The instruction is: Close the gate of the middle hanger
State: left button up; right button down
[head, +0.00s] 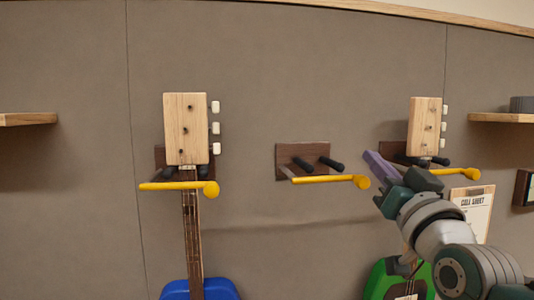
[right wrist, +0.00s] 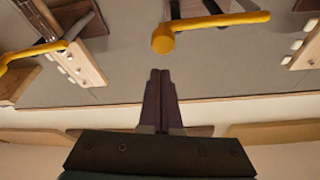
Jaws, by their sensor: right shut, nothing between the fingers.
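The middle hanger (head: 318,150) is a brown wall plate with two black prongs and no guitar on it. Its yellow gate (head: 325,179) runs level across the front of the prongs, from a support at the left to a round knob at the right. The gate also shows in the right wrist view (right wrist: 215,24), its knob beyond the fingertips. My right gripper (head: 376,164) is shut and empty, just right of the knob; the purple fingers (right wrist: 161,95) look apart from it. My left gripper is not in view.
A blue guitar (head: 192,230) hangs at the left hanger, whose yellow gate (head: 175,186) crosses its neck. A green guitar (head: 379,283) hangs at the right, partly behind my right arm. Shelves (head: 28,119) jut out at both sides. The wall below the middle hanger is clear.

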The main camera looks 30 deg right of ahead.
jog(key=r+b+v, duration=0.1)
jog(key=b+v, duration=0.3)
jog(key=v, duration=0.5)
jog(key=shift+s, duration=0.6)
jog(key=shift+r, duration=0.15)
